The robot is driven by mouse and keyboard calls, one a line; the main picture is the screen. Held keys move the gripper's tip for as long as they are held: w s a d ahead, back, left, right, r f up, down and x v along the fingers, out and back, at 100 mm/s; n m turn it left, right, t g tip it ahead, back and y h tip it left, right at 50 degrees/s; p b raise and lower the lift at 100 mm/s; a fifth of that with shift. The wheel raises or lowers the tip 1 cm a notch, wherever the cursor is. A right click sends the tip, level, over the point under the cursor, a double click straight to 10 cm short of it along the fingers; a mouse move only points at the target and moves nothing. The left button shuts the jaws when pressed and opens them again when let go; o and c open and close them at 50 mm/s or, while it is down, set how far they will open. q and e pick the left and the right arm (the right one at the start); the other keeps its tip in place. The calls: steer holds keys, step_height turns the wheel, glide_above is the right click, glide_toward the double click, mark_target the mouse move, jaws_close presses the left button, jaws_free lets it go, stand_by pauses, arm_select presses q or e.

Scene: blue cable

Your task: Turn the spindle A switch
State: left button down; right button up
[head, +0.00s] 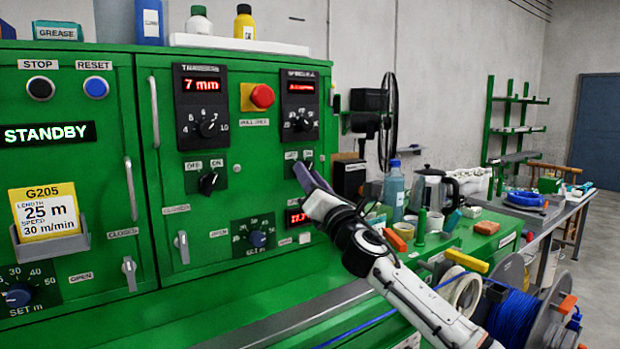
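The green machine cabinet (105,220) fills the left and middle of the head view. Its right-hand black panel (300,100) has a small red display and a dial; its heading is too small to read surely, perhaps "SPINDLE A". Below this panel are OFF/ON labels (299,155); the switch under them is mostly hidden behind my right gripper (306,172). The gripper's fingertips are at or just in front of that switch; contact and finger gap cannot be told. A similar black OFF/ON switch (208,183) sits to the left, under the 7 mm panel. My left gripper is not in view.
A red emergency button (262,97) sits between the two panels. Door handles (154,112) stick out from the cabinet. To the right, a green bench (480,238) carries a kettle (436,188), bottles and tools. A blue cable reel (515,315) stands at lower right.

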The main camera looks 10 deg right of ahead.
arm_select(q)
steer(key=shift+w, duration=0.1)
arm_select(e)
jaws_close()
